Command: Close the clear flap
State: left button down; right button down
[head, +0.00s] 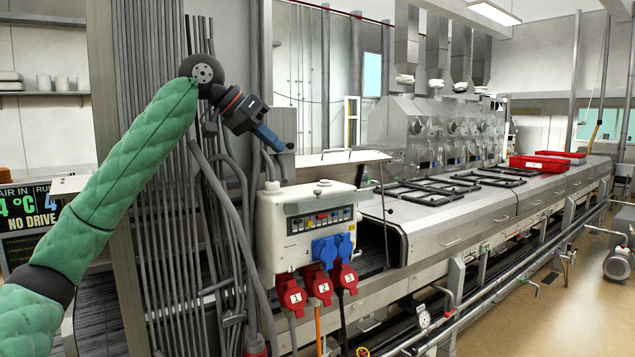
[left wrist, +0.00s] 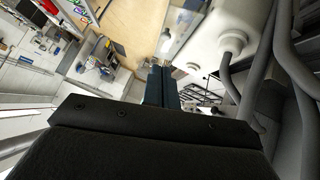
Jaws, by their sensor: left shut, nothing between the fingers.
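A thin pale panel (head: 340,157), seen almost edge-on in the head view, stands out nearly level above the near end of the long steel machine. My left gripper (head: 287,147) is at the panel's left end, in front of the upright pipes and above the white control box. Its blue fingers point down to the right, shut and empty. I cannot tell whether they touch the panel. The shut fingers also show in the left wrist view (left wrist: 160,76). My right gripper is in neither view.
The white control box (head: 273,225) with red and blue sockets stands below my left gripper. Grey pipes and cables (head: 205,220) run close behind it. Black frames (head: 430,192) and red trays (head: 540,162) lie on the steel machine (head: 450,228).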

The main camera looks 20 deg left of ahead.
pick_arm(q)
send_near(318, 199)
jog(key=shift+w+d+r, duration=0.25)
jog(key=shift+w+d, duration=0.2)
jog(key=shift+d, duration=0.1)
jog(key=shift+w+d+r, duration=0.2)
jog(key=shift+w+d, duration=0.25)
jog(key=shift+d, duration=0.05)
jog(key=f, duration=0.1)
jog(key=d+f, duration=0.1)
jog(key=f, duration=0.1)
jog(key=shift+s+d+f, duration=0.1)
jog(key=shift+d+f, duration=0.1)
jog(key=shift+f, duration=0.75)
jog(key=shift+s+a, duration=0.1)
